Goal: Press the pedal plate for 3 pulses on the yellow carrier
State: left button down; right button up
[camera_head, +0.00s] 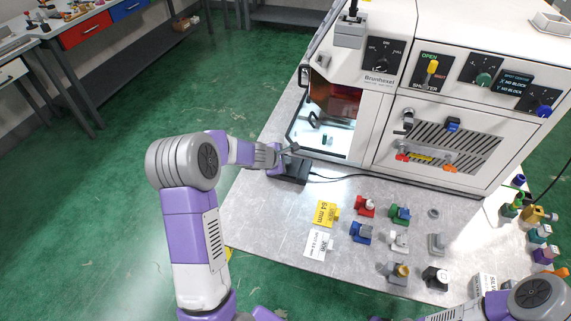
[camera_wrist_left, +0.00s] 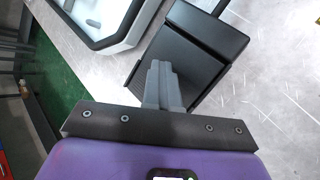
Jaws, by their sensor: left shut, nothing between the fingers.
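The black pedal (camera_head: 292,173) lies on the grey table in front of the machine's open bay, with a cable running right from it. In the left wrist view its pedal plate (camera_wrist_left: 201,72) is a dark slab beside a raised black housing (camera_wrist_left: 212,32). My left gripper (camera_head: 285,152) is shut and empty, its fingertips over the plate; it also shows in the left wrist view (camera_wrist_left: 161,68). I cannot tell whether the tips touch the plate.
Several coloured parts, including a red one (camera_head: 364,206), stand across the table's front.

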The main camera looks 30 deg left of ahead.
pick_arm(q)
jog(key=shift+s+f, duration=0.1)
jog(key=shift+r+p, duration=1)
jog(key=shift+r, duration=0.05)
jog(key=r+p, duration=0.4)
jog(key=r, duration=0.1)
jog(key=shift+w+d, duration=0.2)
jog(key=shift+d, duration=0.15)
jog(key=shift+p, duration=0.3)
